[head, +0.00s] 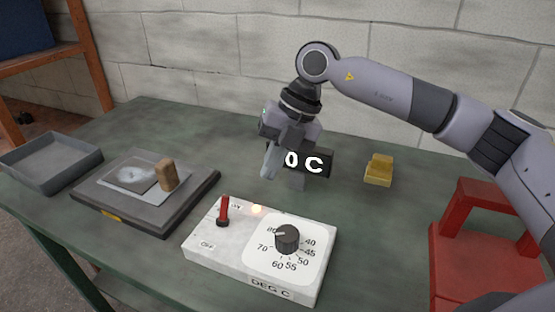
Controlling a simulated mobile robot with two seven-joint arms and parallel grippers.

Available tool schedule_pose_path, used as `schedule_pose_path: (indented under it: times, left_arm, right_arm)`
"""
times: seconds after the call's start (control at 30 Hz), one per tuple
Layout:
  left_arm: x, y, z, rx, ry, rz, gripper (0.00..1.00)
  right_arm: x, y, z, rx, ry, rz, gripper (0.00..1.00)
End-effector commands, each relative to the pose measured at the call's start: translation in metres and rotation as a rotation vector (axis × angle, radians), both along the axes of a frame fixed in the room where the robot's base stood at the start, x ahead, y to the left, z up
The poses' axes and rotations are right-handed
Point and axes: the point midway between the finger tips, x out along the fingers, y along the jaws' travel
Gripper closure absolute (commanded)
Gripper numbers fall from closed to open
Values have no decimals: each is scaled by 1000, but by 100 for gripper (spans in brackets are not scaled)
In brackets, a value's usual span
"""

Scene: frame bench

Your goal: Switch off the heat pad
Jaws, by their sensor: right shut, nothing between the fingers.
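The white control box (212,255) stands on the green bench, in front of my right gripper. Its red switch lever (224,208) stands up near the back label, which is partly hidden by the lever; a label that seems to read OFF is nearer the front. A small lamp (256,210) beside the lever glows. The black dial (287,238) has its mark towards 80. The dark heat pad (125,212) lies to the left, with a grey sheet and a brown block on it. My right gripper (269,176) is shut and empty, above and behind the box. My left gripper is out of view.
A black display (317,163) behind my right gripper shows "0 C", its left part hidden. A yellow block (379,171) is to its right. A grey tray (50,172) is at far left and a red stand (480,250) at right. Bench between pad and display is clear.

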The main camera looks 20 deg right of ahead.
Motion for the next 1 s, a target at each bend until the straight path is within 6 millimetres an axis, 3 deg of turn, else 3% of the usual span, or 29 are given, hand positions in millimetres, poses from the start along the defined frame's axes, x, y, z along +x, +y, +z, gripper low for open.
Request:
schedule_pose_path:
  times: [0.03,0.27,0.3,0.53,1.0]
  left_arm:
    - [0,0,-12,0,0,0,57]
    - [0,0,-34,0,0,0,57]
    - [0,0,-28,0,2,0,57]
    - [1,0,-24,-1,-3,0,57]
    - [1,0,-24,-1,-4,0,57]
  right_arm:
    - [0,4,-14,-1,1,1,100]
    - [2,18,-47,-1,0,0,100]
    - [4,27,-38,1,-2,4,100]
    - [8,51,-36,0,-1,2,100]
    - [9,56,-36,-2,-1,-1,100]
